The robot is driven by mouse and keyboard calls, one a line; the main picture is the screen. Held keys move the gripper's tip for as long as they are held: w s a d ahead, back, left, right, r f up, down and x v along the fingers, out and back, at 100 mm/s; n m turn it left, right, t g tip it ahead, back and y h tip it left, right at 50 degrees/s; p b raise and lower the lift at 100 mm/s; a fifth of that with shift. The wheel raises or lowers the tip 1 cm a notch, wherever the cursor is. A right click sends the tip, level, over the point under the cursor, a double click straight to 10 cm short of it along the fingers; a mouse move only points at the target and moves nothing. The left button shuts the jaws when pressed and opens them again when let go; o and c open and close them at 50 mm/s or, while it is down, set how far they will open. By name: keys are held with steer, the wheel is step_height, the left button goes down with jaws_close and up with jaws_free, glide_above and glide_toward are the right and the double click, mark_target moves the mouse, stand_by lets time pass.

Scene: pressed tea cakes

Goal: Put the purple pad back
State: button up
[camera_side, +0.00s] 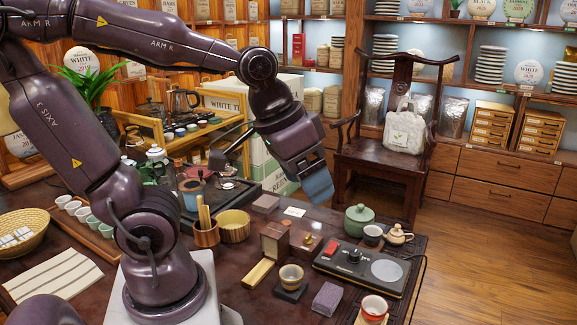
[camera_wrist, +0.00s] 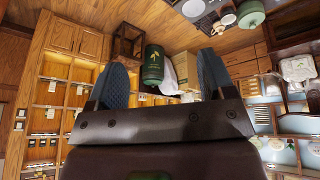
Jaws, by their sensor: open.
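The purple pad (camera_side: 326,299) is a small, thick block lying on the dark table near its front edge in the side view. It sits to the right of a small cup (camera_side: 291,276) standing on a dark pad (camera_side: 290,292). My gripper (camera_side: 318,190) hangs above the far part of the table, well above and behind the purple pad. In the wrist view my gripper (camera_wrist: 162,78) has its two blue-grey fingers wide apart with nothing held between them. The wrist view faces the room and shelves, and the purple pad is not in it.
A black device (camera_side: 365,268) with a round plate lies to the right of the pad. A wooden box (camera_side: 275,241) and a red-and-white cup (camera_side: 374,307) are also nearby.

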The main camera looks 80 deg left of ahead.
steer(key=s+r, duration=0.1)
steer(key=s+r+m+t, duration=0.1)
steer(key=s, duration=0.1)
steer(key=shift+d+r, duration=0.1)
steer(key=shift+d, duration=0.05)
stand_by(2.0)
